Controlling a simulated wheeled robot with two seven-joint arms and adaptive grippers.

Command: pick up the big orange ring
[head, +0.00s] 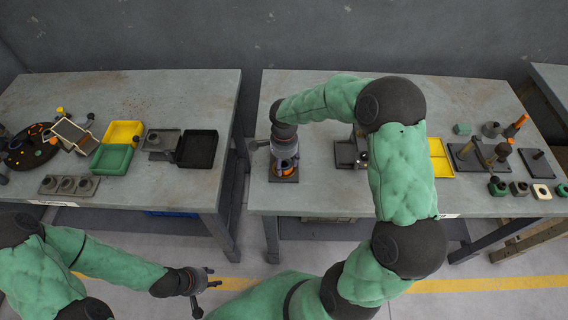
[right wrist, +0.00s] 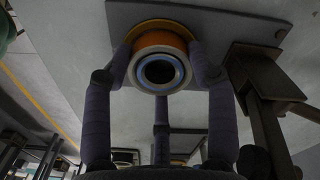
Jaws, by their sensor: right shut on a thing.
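The big orange ring (right wrist: 150,42) is between the fingers of my right gripper (right wrist: 162,68) in the right wrist view. A white ring (right wrist: 140,68) and a blue-rimmed dark round part (right wrist: 159,70) show inside its outline. In the head view the orange ring (head: 285,167) is partly hidden under my right gripper (head: 284,160), over a dark plate (head: 284,177) near the front left of the right table. The right gripper is shut on the ring. I cannot tell whether the ring still touches the plate. My left gripper (head: 207,288) is open and empty, low in front of the tables.
Beside the plate stands a dark press-like fixture (head: 347,153), partly hidden by my right arm. Further right are a yellow tray (head: 440,158) and several small parts. The left table (head: 180,90) holds a green tray (head: 112,158), a black tray (head: 197,149) and a yellow tray (head: 123,132).

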